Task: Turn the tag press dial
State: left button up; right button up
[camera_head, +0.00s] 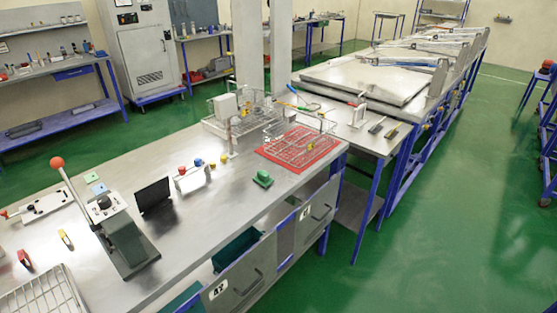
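The tag press (127,240) stands on the left part of the steel workbench. It is a grey-green metal machine with a long lever that rises to the upper left and ends in a red ball knob (57,162). The dial's marks are too small to read. Neither of my grippers is in view.
A black panel (154,196) stands right of the press. A wire rack (42,298) lies at the front left, near red and yellow clips. A red mat (299,148) holds a wire basket farther right. Bare bench lies between.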

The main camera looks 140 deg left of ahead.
aim_at(104, 203)
jog(key=z, duration=1.85)
